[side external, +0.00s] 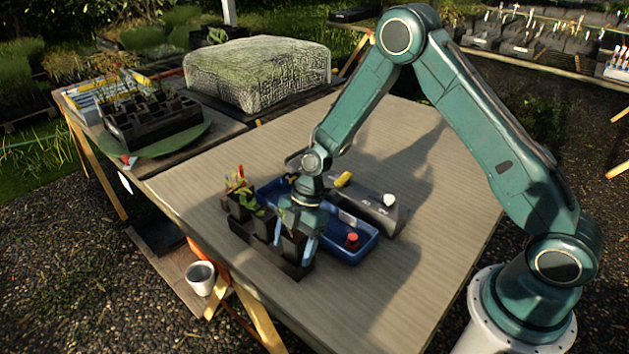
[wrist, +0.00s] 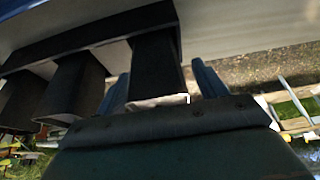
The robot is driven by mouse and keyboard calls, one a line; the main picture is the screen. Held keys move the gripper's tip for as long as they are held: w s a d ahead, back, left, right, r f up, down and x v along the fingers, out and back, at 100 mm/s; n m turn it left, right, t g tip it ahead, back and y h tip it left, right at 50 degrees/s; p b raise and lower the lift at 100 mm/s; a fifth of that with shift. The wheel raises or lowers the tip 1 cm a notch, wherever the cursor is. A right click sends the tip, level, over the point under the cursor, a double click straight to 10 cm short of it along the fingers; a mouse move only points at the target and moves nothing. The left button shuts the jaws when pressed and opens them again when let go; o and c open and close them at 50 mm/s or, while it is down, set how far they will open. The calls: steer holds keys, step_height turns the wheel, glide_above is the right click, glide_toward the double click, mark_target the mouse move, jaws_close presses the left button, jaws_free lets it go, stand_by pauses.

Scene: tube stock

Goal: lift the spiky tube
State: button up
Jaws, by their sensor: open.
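A black rack (side external: 268,247) stands near the table's front left edge and holds several dark tubes in a row. My gripper (side external: 295,238) is open, pointing down over the right end of the rack. Its blue fingers stand on either side of the rightmost tube (side external: 292,246). In the wrist view a dark square tube (wrist: 155,62) shows between the two fingers (wrist: 160,88). The left tube (side external: 238,208) carries a green plant with red tips, and the middle tube (side external: 264,226) a leafy green one. The top of the rightmost tube is hidden by my gripper, so I cannot tell which tube is spiky.
A blue tray (side external: 352,256) with a red-topped item (side external: 352,239) lies close behind the rack. A grey box (side external: 385,213) with a white knob and a yellow item lies behind the tray. The table's right side (side external: 440,220) is clear. A white cup (side external: 200,279) stands below the front edge.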

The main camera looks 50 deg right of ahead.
steer(key=shift+c, duration=0.4)
steer(key=c, duration=1.1)
steer(key=shift+r, duration=0.1)
step_height(320, 180, up, 20)
steer(key=shift+f, duration=0.1)
